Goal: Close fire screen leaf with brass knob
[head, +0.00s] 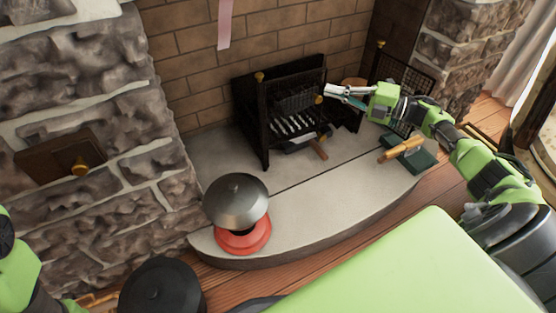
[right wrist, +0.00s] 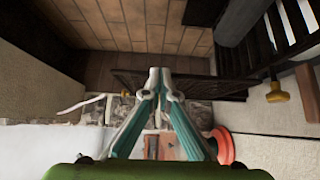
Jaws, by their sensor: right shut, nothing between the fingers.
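My right gripper (head: 330,91) is shut and empty, just right of the screen's right-hand knob; contact cannot be told. In the right wrist view, my closed fingertips (right wrist: 160,72) appear before a dark panel (right wrist: 195,84); a brass knob (right wrist: 277,92) is to their right.
A red pot (head: 243,238) with a grey domed lid stands on the pale curved hearth (head: 330,198). A dark green block (head: 412,160) with a wooden-handled tool lies below my right arm. Stone walls flank the firebox. The hearth's middle is clear.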

